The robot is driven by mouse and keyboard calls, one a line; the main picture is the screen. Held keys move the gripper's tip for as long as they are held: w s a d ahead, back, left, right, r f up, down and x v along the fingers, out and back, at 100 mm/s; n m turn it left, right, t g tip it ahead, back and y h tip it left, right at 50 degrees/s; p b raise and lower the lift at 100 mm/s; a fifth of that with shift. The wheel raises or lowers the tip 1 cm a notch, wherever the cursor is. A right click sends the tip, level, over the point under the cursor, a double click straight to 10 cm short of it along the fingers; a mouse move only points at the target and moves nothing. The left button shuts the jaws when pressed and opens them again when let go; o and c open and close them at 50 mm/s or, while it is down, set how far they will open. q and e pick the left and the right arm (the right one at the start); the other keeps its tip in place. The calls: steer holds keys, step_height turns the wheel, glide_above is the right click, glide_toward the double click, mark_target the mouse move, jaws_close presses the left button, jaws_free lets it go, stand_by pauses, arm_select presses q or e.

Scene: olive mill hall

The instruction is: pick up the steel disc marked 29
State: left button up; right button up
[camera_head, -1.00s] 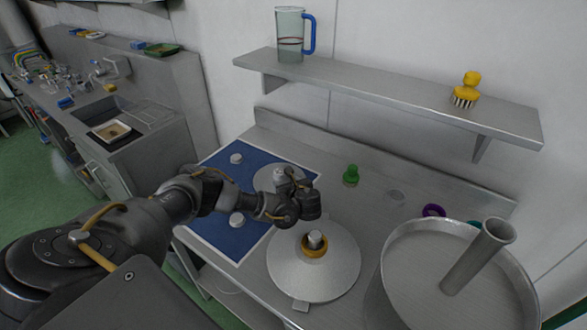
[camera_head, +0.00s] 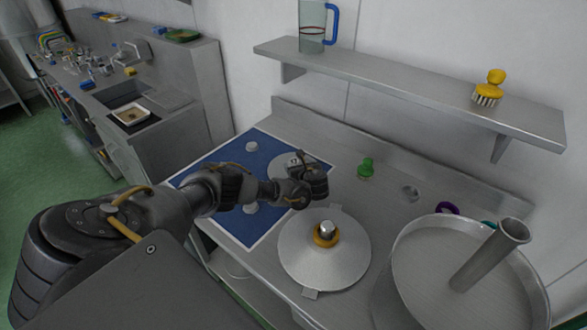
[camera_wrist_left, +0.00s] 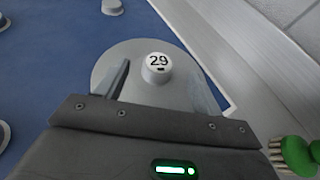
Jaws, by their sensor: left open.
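The steel disc marked 29 (camera_wrist_left: 135,52) shows in the left wrist view as a round grey plate with a raised knob, its white top reading 29. In the head view the disc (camera_head: 276,169) lies at the right side of the blue mat, partly hidden by my left gripper. My left gripper (camera_head: 313,184) is just over the disc's near right part. In the left wrist view my open fingers (camera_wrist_left: 160,76) are spread to either side of the knob, with nothing between them. I cannot tell their height over the plate. My right gripper is not in view.
Small pale discs (camera_head: 252,146) lie on the blue mat (camera_head: 226,172). A larger conical disc (camera_head: 300,262) with a yellow ring stands close in front. A green-handled brush (camera_head: 366,168) and a steel pan (camera_head: 415,275) stand right. A shelf (camera_head: 420,90) overhangs the back.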

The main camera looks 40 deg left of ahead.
mark_target(294, 160)
arm_select(q)
steer(key=x, duration=0.3)
steer(key=shift+w+a+f, duration=0.15)
steer(key=shift+f, duration=0.2)
steer(key=shift+w+a+f, duration=0.15)
steer(key=shift+a, duration=0.2)
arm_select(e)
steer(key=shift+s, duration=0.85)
arm_select(q)
steer(key=shift+c, duration=0.2)
steer(key=shift+w, duration=0.1)
steer(key=c, duration=1.3)
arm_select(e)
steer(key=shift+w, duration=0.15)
